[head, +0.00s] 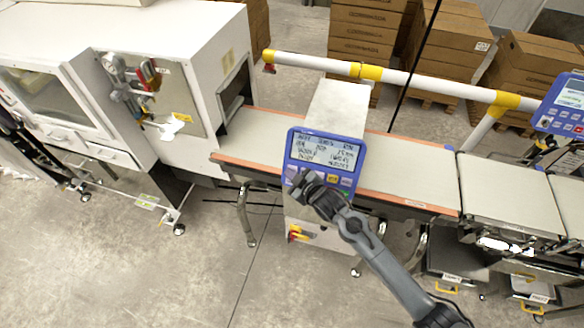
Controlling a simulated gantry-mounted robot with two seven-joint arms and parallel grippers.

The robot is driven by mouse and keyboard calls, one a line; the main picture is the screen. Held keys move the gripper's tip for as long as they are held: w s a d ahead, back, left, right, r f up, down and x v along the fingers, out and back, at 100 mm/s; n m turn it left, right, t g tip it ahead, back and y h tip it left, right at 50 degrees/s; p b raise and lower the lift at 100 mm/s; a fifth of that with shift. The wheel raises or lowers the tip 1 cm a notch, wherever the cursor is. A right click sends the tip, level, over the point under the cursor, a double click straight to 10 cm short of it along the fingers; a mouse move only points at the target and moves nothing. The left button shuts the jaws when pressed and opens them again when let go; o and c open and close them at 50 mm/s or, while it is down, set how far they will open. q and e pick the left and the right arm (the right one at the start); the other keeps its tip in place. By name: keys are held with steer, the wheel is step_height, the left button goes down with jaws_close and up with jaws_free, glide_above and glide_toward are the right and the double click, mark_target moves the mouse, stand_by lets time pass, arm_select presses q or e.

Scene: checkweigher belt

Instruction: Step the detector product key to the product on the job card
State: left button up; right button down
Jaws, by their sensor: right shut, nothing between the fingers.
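The detector's blue control panel (355,172) stands at the front of the grey detector housing (338,102) over the belt. Its lit screen (322,150) shows several lines of text, too small to read. A row of keys lies below the screen; a yellow key (333,179) and a green one show to the right of my gripper. My right gripper (300,178) is shut and empty, at the lower left of the panel, covering the keys there. I cannot tell whether it touches a key. My left gripper is not in view. I cannot make out a job card for certain.
The belt (405,170) runs left to right, from a white cabinet (150,45) to weighing sections (500,195). A white and yellow rail (440,87) passes behind it. A second blue panel (565,105) stands at the right. Stacked cartons (450,45) fill the back.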

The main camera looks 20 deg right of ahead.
stand_by(0.3)
steer(key=s+a+r+p, duration=0.1)
steer(key=p, duration=0.1)
steer(key=s+a+r+p, duration=0.1)
steer(key=s+a+p, duration=0.1)
steer(key=shift+s+r, duration=0.15)
steer(key=shift+s, duration=0.1)
stand_by(0.4)
steer(key=shift+s+a+r+p, duration=0.7)
steer(key=shift+s+a+p, duration=0.15)
steer(key=shift+s+p, duration=0.3)
steer(key=shift+s+a+r+p, duration=0.65)
steer(key=shift+s+a+p, duration=0.2)
steer(key=shift+p, duration=0.45)
